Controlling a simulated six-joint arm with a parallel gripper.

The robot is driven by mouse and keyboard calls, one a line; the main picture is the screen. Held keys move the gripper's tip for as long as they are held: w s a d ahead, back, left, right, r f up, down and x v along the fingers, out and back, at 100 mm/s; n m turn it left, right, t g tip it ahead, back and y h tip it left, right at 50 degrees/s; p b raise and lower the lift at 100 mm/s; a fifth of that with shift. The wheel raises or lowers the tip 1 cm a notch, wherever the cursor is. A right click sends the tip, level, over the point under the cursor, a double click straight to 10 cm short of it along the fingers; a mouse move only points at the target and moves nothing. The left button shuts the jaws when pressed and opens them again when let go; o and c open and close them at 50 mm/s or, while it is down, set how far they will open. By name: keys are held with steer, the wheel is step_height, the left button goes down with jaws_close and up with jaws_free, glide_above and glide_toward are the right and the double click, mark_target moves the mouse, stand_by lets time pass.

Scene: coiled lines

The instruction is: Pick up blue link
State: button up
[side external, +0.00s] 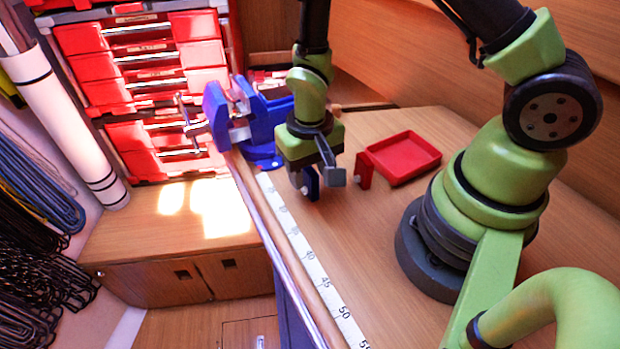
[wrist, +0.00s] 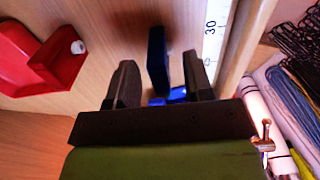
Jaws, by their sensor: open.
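The blue link (side external: 312,184) stands upright on the wooden bench, partly hidden by my gripper in the side view. In the wrist view, the blue link (wrist: 157,62) shows as a dark blue plate between my fingers, its top reaching past the fingertips in the picture. A brighter blue patch (wrist: 168,97) lies low between the fingers; I cannot tell if it is part of the link. My gripper (side external: 310,182) is open and low over the bench. In the wrist view, my gripper (wrist: 160,58) has a finger on each side of the link, with visible gaps.
A red tray (side external: 437,154) lies to the right, with an upright red link (side external: 364,170) at its near left corner. A blue vise (side external: 262,125) stands on the bench edge behind left. A white ruler strip (side external: 322,278) runs along that edge. The bench front is clear.

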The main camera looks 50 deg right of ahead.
mark_target(309, 168)
jaws_close()
steer(key=shift+r, duration=0.1)
steer(key=shift+r, duration=0.5)
step_height(309, 168, up, 9)
steer(key=shift+w+f, duration=0.1)
steer(key=shift+w, duration=0.05)
steer(key=w+r, duration=0.5)
steer(key=w, duration=0.3)
steer(key=w+d+r, duration=0.1)
steer(key=w+r, duration=0.3)
steer(key=w, duration=0.5)
steer(key=shift+w+d+r, duration=0.15)
steer(key=shift+w+r, duration=0.1)
steer(key=shift+r, duration=0.15)
